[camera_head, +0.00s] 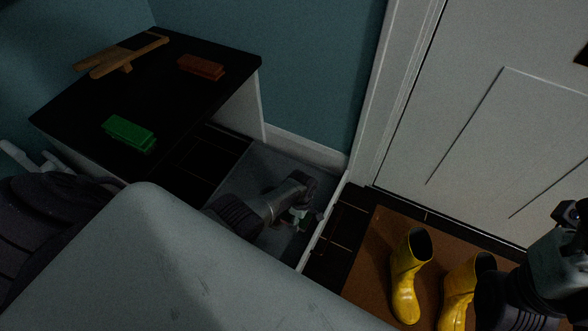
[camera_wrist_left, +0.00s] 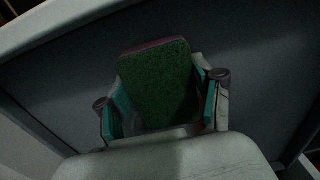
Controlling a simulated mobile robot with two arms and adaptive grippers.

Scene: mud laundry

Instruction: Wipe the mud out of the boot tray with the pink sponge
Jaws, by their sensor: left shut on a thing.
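My left gripper (camera_head: 300,208) reaches down into the grey boot tray (camera_head: 322,228) on the floor in the head view. In the left wrist view my left gripper (camera_wrist_left: 165,100) is shut on the pink sponge (camera_wrist_left: 157,85), one finger on each side. The sponge shows a dark green face with a thin pink edge at its far end. The grey tray floor (camera_wrist_left: 255,80) lies behind it; I cannot tell whether the sponge touches it. No mud can be made out in the dim light. My right gripper (camera_head: 568,212) is partly visible at the right edge; its jaws are unclear.
A dark bench (camera_head: 85,100) at upper left bears a green block-like thing (camera_head: 129,133), a reddish-brown brush-like thing (camera_head: 201,67) and a wooden piece (camera_head: 120,55). Yellow boots (camera_head: 405,278) stand on a brown mat (camera_head: 372,262). A white door (camera_head: 490,130) and wall are behind.

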